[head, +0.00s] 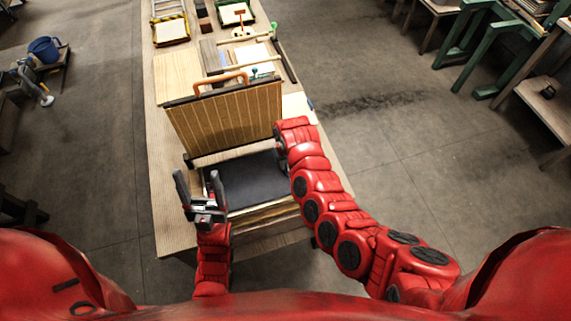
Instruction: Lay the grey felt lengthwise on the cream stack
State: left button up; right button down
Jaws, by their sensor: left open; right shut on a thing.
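A dark grey sheet, seemingly the grey felt (246,181), lies flat on a layered cream stack (262,218) at the table's near end. The slatted mould (228,120), with an orange handle (221,81), stands steeply tilted behind the felt. My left gripper (197,190) is open and empty by the felt's left edge, its fingers pointing up and away. My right gripper (279,142) is at the mould's lower right edge and appears shut on it. Its fingertips are mostly hidden, and the felt's far right corner is close beside it.
Beyond the mould, the long table holds a pale board (178,77), a grey-brown block (211,56), a yellow-edged tray (171,30) and tools. A blue bucket (44,48) stands far left. Green racks (480,45) stand at the right.

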jog(key=c, duration=1)
grip_release()
